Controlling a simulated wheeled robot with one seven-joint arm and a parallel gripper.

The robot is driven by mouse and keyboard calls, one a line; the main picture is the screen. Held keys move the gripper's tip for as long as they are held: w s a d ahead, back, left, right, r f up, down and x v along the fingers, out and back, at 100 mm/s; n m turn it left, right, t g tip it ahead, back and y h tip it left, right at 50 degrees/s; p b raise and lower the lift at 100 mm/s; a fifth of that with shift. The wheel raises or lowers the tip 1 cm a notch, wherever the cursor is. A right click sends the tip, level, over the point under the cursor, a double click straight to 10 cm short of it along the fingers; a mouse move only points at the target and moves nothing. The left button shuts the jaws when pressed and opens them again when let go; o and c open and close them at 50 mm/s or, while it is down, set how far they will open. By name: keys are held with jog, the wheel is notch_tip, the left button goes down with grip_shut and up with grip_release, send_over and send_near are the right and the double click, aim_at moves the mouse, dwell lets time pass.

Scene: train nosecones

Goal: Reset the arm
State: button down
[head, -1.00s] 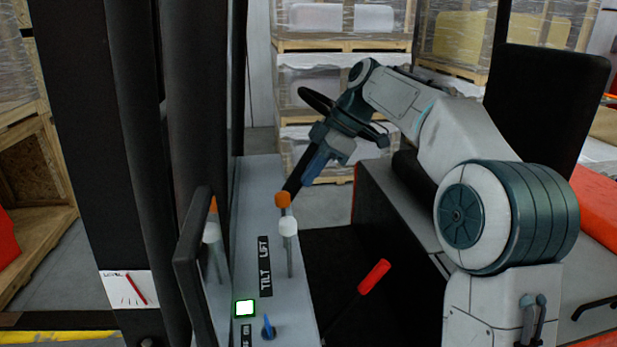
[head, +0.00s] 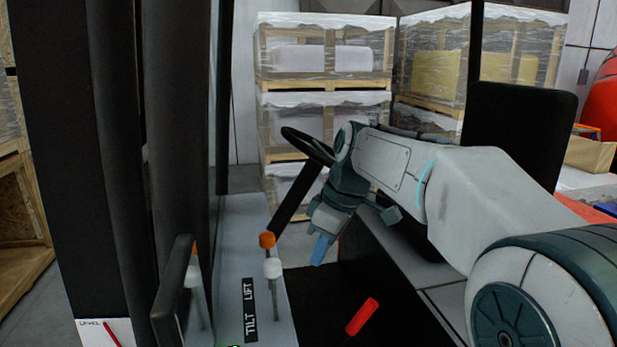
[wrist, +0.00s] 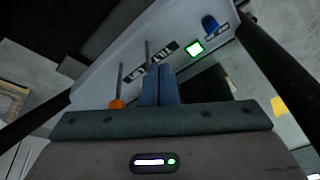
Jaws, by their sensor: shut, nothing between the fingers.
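My arm reaches from the lower right of the head view toward the middle, with its elbow bent. My gripper (head: 321,250) hangs at the end of the arm, pointing down, to the right of the orange-topped lever (head: 267,241) and apart from it. In the wrist view the two blue fingers (wrist: 159,84) lie side by side, shut and empty. Beyond them is the grey control panel (wrist: 205,20) with a lit green-edged button (wrist: 195,48) and a blue knob (wrist: 210,24).
The white-topped lever (head: 273,268) stands by the TILT and LIFT label (head: 250,310). The steering wheel (head: 306,146) is behind my wrist. A black seat back (head: 520,130) is at right, and wrapped crates (head: 325,60) stand behind.

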jog(key=s+d+f+m+t+h, duration=0.1)
jog(key=s+d+f+m, duration=0.5)
jog(key=s, duration=0.3)
jog(key=s+d+f+m+t+h, duration=0.1)
jog(key=s+d+f+m+h, duration=0.1)
jog(key=s+d+f+m, duration=0.4)
jog(key=s, duration=0.3)
jog(key=shift+s+d+m+t, duration=0.2)
jog(key=shift+d+m+t, duration=0.1)
jog(key=shift+d, duration=0.1)
